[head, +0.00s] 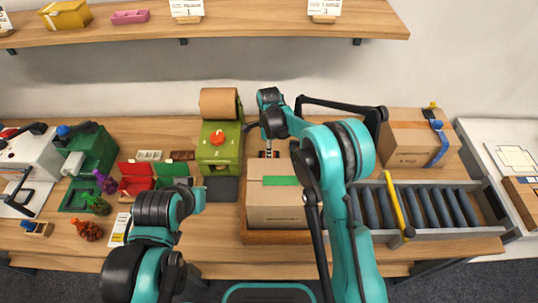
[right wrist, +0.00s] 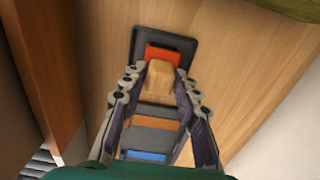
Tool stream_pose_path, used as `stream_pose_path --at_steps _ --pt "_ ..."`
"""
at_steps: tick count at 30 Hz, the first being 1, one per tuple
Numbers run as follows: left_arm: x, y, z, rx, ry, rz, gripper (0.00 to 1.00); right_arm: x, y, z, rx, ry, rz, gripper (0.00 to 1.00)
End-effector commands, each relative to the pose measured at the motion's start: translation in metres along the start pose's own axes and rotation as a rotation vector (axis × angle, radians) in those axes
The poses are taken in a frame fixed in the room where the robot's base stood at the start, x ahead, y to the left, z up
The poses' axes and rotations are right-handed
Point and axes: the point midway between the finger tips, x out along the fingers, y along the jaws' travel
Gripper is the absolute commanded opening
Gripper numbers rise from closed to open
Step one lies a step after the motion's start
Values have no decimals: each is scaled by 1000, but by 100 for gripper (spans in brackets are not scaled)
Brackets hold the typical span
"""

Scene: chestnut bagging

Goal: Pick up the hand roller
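The hand roller appears to be the piece with a pale wooden handle (right wrist: 160,82) in the right wrist view. It sits upright in or on a dark base with orange, grey and blue parts. My right gripper (right wrist: 161,72) has its fingers apart, one on each side of the handle, with narrow gaps still visible. In the head view my right gripper (head: 268,143) is behind the carton, over a small dark and red piece; its fingers are too small to read there.
A roller conveyor (head: 470,237) and a second carton (head: 405,145) are at the right. A wooden shelf (head: 240,27) runs above.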

Motion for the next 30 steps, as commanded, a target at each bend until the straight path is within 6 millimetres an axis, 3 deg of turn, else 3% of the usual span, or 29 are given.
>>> stream_pose_path --at_steps 1,3,14,19,23,30 --pt "0 0 0 0 0 0 0 0 0 0 0 0 0 10" --pt "0 0 0 0 0 0 0 0 0 0 0 0 0 0" --pt "-1 0 0 0 0 0 0 -3 0 0 0 0 0 0" --pt "-5 0 -4 0 0 0 0 -18 0 0 0 0 0 0" --pt "-11 0 -8 0 0 0 0 -40 0 0 0 0 0 0" --pt "-21 0 -15 0 0 0 0 -73 44 -24 1 0 0 0"
